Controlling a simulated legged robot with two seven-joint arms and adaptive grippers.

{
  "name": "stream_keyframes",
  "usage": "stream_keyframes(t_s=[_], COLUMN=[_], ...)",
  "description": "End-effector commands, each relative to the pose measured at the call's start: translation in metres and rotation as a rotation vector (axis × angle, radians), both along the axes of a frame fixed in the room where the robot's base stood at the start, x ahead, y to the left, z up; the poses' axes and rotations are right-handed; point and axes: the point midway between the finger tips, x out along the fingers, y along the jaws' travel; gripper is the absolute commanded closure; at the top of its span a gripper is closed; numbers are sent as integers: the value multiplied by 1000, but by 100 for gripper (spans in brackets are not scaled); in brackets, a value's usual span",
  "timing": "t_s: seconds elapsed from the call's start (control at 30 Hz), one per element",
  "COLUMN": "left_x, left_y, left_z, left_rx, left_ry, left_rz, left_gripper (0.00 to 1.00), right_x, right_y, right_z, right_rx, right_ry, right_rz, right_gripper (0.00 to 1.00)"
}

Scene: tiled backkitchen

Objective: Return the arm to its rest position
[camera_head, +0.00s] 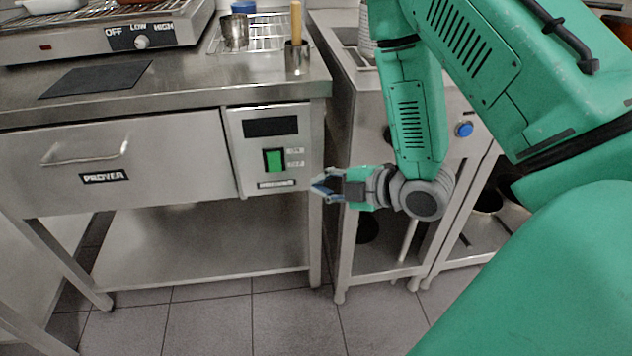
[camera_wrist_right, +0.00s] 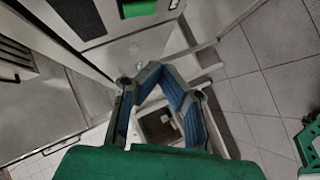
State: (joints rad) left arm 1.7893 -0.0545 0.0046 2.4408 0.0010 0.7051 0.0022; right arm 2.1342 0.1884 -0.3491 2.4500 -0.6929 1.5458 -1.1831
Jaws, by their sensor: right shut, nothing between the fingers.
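My right arm, green with grey joints, comes in from the right in the head view. Its gripper (camera_head: 326,186) is shut and empty, pointing left in front of the right leg of the steel counter (camera_head: 180,82). It is close to the control panel (camera_head: 271,150) with its green switch (camera_head: 274,161), to the right of it and slightly lower. In the right wrist view the blue-padded fingers (camera_wrist_right: 160,75) meet at their tips with nothing held, and the green switch (camera_wrist_right: 138,8) shows at the top. My left gripper is out of view.
A steel cup (camera_head: 235,32), a holder with a wooden-handled tool (camera_head: 297,57) and a wire rack (camera_head: 262,30) stand on the counter. A heater (camera_head: 105,35) is at back left. A second steel unit (camera_head: 352,120) stands behind my arm. The tiled floor (camera_head: 255,322) in front is clear.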

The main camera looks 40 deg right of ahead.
Motion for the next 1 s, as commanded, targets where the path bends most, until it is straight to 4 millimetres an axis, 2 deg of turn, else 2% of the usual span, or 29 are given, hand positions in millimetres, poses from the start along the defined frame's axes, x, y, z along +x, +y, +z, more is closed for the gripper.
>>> stream_keyframes(t_s=[0.33, 0.47, 0.57, 0.6, 0.67, 0.7, 0.8, 0.9, 1.0], left_x=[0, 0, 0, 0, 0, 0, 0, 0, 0], left_y=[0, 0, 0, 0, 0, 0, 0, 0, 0], left_z=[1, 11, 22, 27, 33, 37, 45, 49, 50], left_rx=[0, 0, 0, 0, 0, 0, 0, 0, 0], left_ry=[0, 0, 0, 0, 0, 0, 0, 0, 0], left_rz=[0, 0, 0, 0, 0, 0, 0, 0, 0], left_gripper=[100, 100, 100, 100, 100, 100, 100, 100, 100], right_x=[-1, -15, -44, -61, -90, -110, -158, -194, -211], right_y=[2, 10, 19, 24, 31, 36, 47, 55, 59], right_z=[-3, -33, -74, -91, -112, -124, -144, -153, -156], right_rx=[8, 96, 216, 266, 334, 372, 440, 474, 489], right_ry=[23, 207, 462, 570, 718, 808, 982, 1081, 1124], right_rz=[-10, -108, -289, -386, -541, -648, -903, -1092, -1193], right_gripper=[100, 100, 100, 100, 100, 100, 100, 100, 100])
